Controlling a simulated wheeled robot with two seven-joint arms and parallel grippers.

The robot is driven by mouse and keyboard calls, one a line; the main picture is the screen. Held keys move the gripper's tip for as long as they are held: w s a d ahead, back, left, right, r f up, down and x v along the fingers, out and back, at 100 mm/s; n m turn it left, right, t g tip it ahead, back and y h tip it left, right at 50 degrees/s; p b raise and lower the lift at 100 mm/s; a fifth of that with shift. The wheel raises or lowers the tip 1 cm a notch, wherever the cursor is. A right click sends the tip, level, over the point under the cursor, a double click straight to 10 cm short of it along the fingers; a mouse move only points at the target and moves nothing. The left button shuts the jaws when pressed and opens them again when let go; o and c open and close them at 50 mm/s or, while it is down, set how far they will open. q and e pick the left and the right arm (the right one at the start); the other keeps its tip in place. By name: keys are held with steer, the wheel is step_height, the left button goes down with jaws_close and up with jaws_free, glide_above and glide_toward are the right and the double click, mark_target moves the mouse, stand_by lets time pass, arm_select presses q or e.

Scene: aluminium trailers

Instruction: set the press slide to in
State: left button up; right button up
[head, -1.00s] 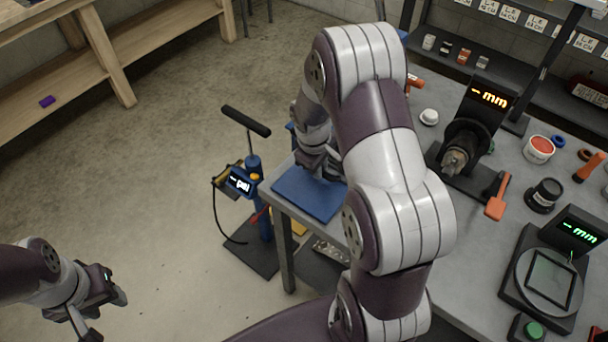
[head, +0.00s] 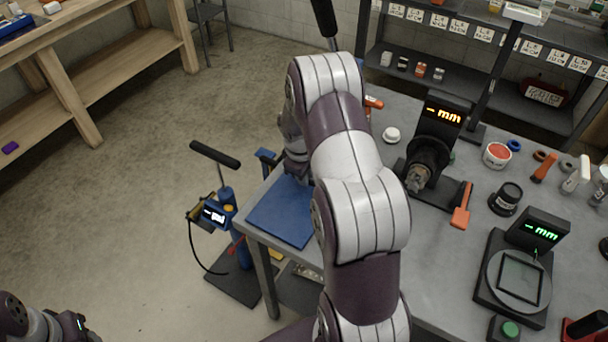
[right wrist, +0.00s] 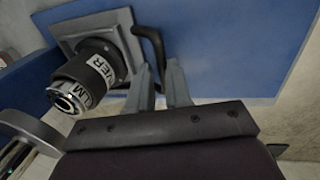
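I cannot make out the press slide for certain. Whether the fingers touch the bar is unclear. In the head view, my right gripper (head: 294,163) is at the far edge of the blue mat (head: 280,212), mostly hidden by my arm. My left gripper is cut off at the bottom left; its fingertips are hidden.
The grey bench (head: 420,255) carries an orange-lit gauge (head: 440,112), a green-lit gauge (head: 538,232) and an orange-handled tool (head: 461,205). A blue stand with a black handle (head: 214,155) is left of the bench.

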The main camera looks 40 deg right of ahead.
steer(key=shift+o, duration=1.2)
steer(key=shift+w+d, duration=0.1)
steer(key=shift+d, duration=0.1)
step_height(320, 180, up, 12)
steer(key=a, duration=0.2)
steer(key=shift+s+r+b, duration=0.2)
steer(key=shift+s+b, duration=0.2)
steer(key=shift+s, duration=0.05)
